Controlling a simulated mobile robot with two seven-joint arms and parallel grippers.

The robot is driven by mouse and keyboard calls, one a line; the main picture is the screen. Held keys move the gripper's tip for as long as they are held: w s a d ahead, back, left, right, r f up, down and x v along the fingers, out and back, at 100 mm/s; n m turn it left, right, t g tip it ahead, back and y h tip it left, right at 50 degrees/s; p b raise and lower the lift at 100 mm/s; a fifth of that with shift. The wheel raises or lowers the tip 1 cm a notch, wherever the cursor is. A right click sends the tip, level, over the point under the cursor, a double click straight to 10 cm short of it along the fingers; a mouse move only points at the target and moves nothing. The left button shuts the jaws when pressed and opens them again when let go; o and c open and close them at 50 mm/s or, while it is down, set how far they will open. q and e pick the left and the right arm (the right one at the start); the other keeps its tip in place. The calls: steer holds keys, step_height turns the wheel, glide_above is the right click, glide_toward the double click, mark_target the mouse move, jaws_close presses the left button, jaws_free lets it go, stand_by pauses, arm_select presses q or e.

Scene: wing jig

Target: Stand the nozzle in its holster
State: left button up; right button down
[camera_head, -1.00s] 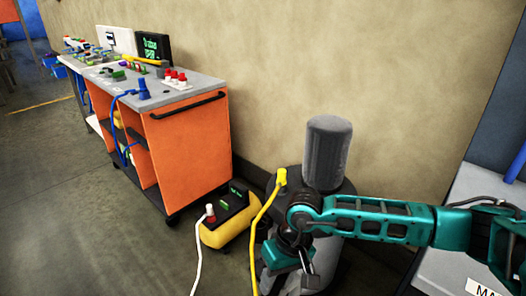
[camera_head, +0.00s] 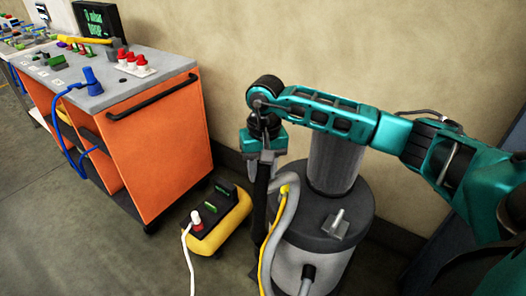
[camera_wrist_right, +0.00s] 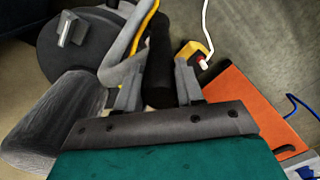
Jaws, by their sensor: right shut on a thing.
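My right gripper (camera_head: 264,160) is shut on a black tube-shaped nozzle (camera_head: 261,200), which hangs roughly upright at the left side of the vacuum (camera_head: 310,262). In the right wrist view the nozzle (camera_wrist_right: 159,65) sits between the two grey fingers of the gripper (camera_wrist_right: 158,88). A grey hose (camera_head: 287,215) runs beside the nozzle; it also shows in the right wrist view (camera_wrist_right: 122,70). I cannot make out which part is the holster. The nozzle's lower end is not clear against the dark background. My left gripper is out of view.
A yellow and black box (camera_head: 217,225) with a white cable stands on the floor left of the vacuum. An orange cart (camera_head: 160,150) stands farther left. A grey cylinder (camera_head: 335,165) and a small metal part (camera_head: 340,222) are on the vacuum's lid (camera_head: 315,238).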

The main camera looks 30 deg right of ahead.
steer(key=shift+m, duration=0.5)
steer(key=f, duration=0.1)
steer(key=w+d+f+b, duration=0.1)
steer(key=d+f+b, duration=0.1)
steer(key=shift+w+f, duration=0.15)
steer(key=shift+f, duration=0.3)
steer(key=shift+f, duration=0.1)
steer(key=shift+f+b, duration=0.35)
steer(key=shift+b, duration=0.25)
